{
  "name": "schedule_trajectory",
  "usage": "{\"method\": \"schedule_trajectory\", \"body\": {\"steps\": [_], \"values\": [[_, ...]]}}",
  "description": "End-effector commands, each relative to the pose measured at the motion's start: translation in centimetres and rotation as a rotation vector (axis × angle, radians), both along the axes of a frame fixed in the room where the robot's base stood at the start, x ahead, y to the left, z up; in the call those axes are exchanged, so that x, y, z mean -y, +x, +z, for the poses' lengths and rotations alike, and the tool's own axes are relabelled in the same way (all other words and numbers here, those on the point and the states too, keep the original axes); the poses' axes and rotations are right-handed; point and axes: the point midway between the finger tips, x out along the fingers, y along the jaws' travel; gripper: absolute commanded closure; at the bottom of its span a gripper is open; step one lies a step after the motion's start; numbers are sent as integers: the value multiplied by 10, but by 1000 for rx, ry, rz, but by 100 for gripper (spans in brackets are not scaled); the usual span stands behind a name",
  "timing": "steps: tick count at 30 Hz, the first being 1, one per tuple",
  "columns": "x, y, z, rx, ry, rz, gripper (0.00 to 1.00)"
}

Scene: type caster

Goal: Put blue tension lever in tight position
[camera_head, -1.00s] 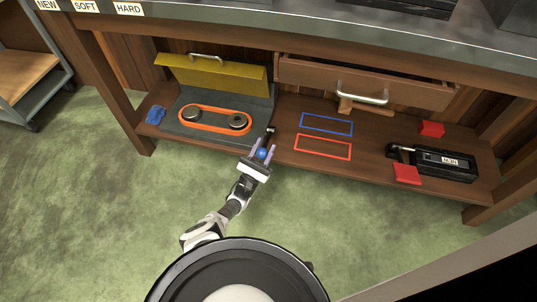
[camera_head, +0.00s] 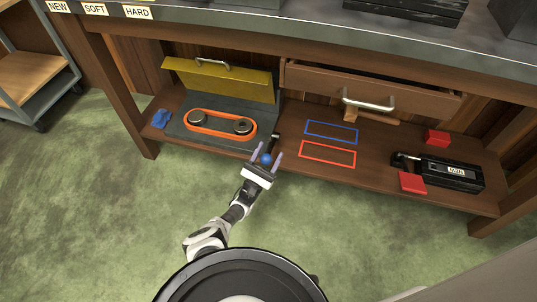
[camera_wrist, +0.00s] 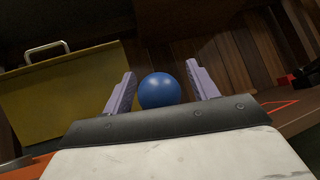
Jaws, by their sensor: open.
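The blue tension lever shows as a blue ball knob (camera_head: 266,159), with a dark shaft (camera_head: 275,141) behind it at the right side of the belt machine (camera_head: 180,130). In the wrist view the knob (camera_wrist: 159,90) sits between my two open fingers, with a gap on both sides. My gripper (camera_head: 265,154) is open at the shelf's front edge, its fingers on either side of the knob. The wrist view hides the lever's shaft behind the knob. An orange belt (camera_head: 221,138) runs around two pulleys on the machine.
The yellow cover (camera_head: 225,80) stands raised behind the belt. A blue object (camera_head: 160,118) lies left of the machine. Blue (camera_head: 331,132) and red (camera_head: 327,153) outlines mark free shelf space. A black device (camera_head: 452,174) and red blocks (camera_head: 412,183) stand right. A drawer (camera_head: 375,85) hangs open above.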

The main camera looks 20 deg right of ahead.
Motion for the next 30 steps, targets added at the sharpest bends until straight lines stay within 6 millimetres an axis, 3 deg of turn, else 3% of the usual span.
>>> {"method": "schedule_trajectory", "body": {"steps": [5,10,21,30], "values": [[-6,-4,-9,-3,2,1,41],[-33,-24,-2,-3,1,5,41],[-91,-68,-6,-2,2,2,41],[-103,-78,-9,-1,1,0,41]]}}
